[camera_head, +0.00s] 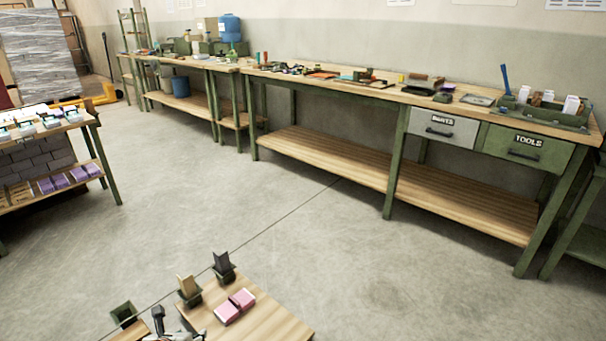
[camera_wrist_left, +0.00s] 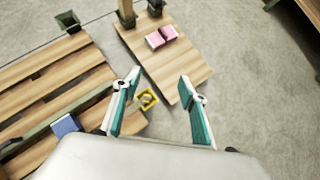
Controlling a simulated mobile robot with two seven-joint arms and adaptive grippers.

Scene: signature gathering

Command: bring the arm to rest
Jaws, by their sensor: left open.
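My left gripper (camera_wrist_left: 159,76) shows in the left wrist view with its two teal fingers spread apart and nothing between them. It hangs over the floor and the near edge of a small wooden surface (camera_wrist_left: 180,72). My right gripper is in neither view.
A slatted wooden surface (camera_wrist_left: 50,85) with a blue item (camera_wrist_left: 66,125) is at left in the wrist view. A long workbench (camera_head: 330,82) lines the wall; the floor (camera_head: 300,235) between is clear.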

